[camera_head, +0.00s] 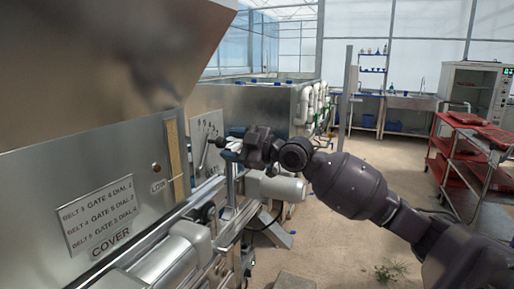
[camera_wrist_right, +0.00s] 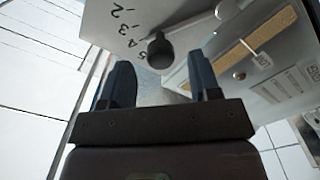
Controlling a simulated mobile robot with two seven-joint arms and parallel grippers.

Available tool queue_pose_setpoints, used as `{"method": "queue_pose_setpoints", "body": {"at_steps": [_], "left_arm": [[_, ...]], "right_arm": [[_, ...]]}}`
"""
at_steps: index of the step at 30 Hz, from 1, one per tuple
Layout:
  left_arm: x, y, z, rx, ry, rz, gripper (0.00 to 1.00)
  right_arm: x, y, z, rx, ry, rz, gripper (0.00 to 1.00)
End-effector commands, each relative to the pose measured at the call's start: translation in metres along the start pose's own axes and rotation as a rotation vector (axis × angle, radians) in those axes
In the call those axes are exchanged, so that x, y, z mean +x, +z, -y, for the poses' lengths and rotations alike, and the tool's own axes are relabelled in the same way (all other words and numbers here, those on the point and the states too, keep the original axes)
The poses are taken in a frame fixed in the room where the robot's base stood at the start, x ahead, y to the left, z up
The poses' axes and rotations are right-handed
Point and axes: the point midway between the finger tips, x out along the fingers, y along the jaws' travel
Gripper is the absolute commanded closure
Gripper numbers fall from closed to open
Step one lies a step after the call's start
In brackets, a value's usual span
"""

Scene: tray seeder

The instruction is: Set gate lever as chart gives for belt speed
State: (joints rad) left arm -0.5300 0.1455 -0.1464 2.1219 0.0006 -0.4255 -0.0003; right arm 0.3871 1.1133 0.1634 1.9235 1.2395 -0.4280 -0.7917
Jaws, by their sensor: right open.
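The gate lever (camera_head: 205,152) is a thin rod with a dark knob (camera_wrist_right: 160,50) on an upright metal plate (camera_head: 209,125) marked with numbers. The wrist view shows 5, 4, 3 and 2 on this plate. My right gripper (camera_head: 232,145) is at the lever's knob. In the right wrist view its two open fingers (camera_wrist_right: 160,75) stand either side of the knob, with gaps; I cannot tell how deep it sits between them. The chart (camera_head: 97,213) on the hopper front has three BELT, GATE, DIAL lines; its digits are hard to read. My left gripper is out of view.
A tan strip (camera_head: 175,158) with a LOW label is on the hopper front, beside the lever plate. Below are a rail and a grey motor (camera_head: 275,187). A red cart (camera_head: 462,150) stands at the right. Open floor lies behind my right arm.

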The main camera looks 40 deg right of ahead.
Motion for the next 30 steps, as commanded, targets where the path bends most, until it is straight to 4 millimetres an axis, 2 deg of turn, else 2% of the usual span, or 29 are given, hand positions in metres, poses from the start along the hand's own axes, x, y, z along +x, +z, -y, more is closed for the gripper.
{"method": "queue_pose_setpoints", "body": {"at_steps": [15, 21, 30], "left_arm": [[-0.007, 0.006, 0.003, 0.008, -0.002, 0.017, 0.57], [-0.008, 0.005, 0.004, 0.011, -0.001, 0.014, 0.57], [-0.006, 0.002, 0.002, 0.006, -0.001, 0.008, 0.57]], "right_arm": [[-0.058, 0.0, 0.0, 0.0, -0.002, 0.002, 0.43], [-0.07, 0.0, 0.001, -0.001, -0.001, 0.001, 0.43], [-0.073, 0.0, 0.001, -0.001, -0.002, 0.0, 0.43]]}}
